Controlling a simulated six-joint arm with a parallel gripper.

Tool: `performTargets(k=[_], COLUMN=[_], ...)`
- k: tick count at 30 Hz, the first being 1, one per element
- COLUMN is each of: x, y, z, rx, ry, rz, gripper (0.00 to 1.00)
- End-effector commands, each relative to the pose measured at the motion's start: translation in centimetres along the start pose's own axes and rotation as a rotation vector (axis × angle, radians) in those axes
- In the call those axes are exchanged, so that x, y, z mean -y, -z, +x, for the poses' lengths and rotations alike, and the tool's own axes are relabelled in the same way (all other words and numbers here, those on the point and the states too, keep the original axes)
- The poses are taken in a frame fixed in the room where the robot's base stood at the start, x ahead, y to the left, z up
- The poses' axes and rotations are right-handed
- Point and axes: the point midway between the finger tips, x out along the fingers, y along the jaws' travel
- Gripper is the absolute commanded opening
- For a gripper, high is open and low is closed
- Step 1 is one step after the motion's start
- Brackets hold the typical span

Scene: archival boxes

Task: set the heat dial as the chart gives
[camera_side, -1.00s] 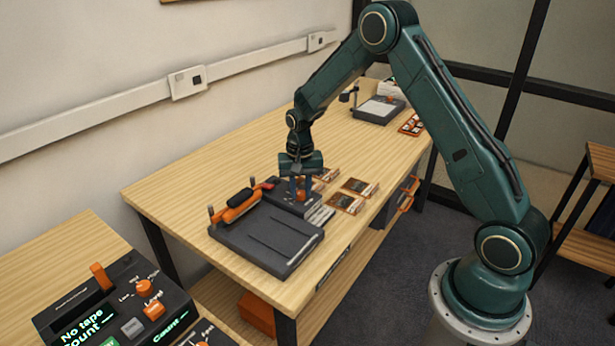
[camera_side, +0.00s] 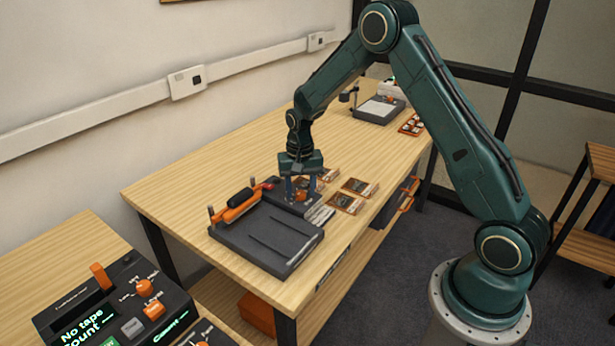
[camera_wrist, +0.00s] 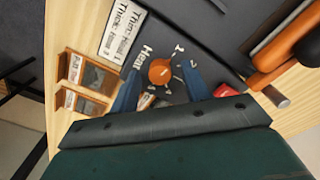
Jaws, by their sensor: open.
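The orange heat dial (camera_wrist: 160,72) sits on a dark panel beside the word "Heat", with small white numerals around part of it. Which numeral it points to is too small to tell. My gripper (camera_wrist: 161,87) is open, with one blue finger on each side of the dial; I cannot tell whether they touch it. In the side view my gripper (camera_side: 301,191) is low over the dark heat unit (camera_side: 284,203), and the dial is partly hidden between the fingers. The white chart card (camera_wrist: 122,28) has "Thin" and "Thick" lines with heat values, too small to read surely.
An orange-handled sealing bar (camera_side: 241,205) stands left of the heat unit over a dark grey bed (camera_side: 266,240). A red button (camera_wrist: 228,90) is close to one finger. Labelled cards (camera_side: 345,202) lie right of the unit.

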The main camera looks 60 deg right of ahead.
Motion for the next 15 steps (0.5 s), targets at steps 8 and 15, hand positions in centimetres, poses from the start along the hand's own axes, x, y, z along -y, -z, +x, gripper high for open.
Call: performTargets(k=[8,15], x=[0.0,0.0], y=[0.1,0.1], z=[-2.1,-5.8], rx=[-0.003,-0.005], ry=[0.002,0.003], rz=[0.000,0.000], gripper=[0.47,0.47])
